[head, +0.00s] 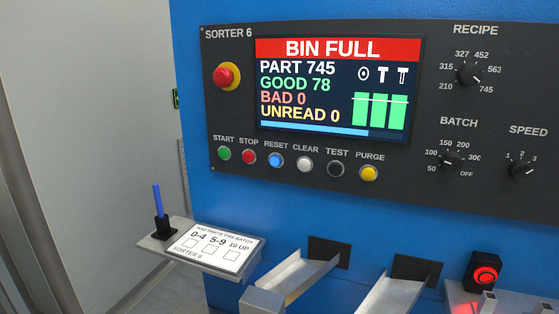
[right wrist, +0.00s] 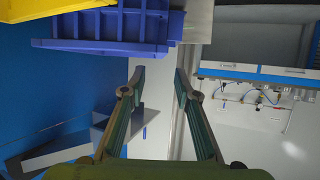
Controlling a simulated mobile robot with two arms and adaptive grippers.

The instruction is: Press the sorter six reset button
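The blue reset button (head: 276,160) sits in the row of buttons on the dark Sorter 6 panel (head: 225,110), under the label RESET. It lies between the red stop button (head: 249,156) and the white clear button (head: 305,164). The screen (head: 335,90) above reads BIN FULL, part 745, good 78, bad 0, unread 0. My right gripper (right wrist: 157,75) shows in the right wrist view with its two fingers apart and nothing between them. Neither gripper shows in the head view, and my left gripper is not seen.
A shelf (head: 215,262) with a card and a blue pen (head: 157,200) juts out below the panel. Metal chutes (head: 290,280) and a red-lit button box (head: 484,272) are lower right. A blue bin (right wrist: 110,32) and a yellow bin (right wrist: 60,8) are near my right gripper.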

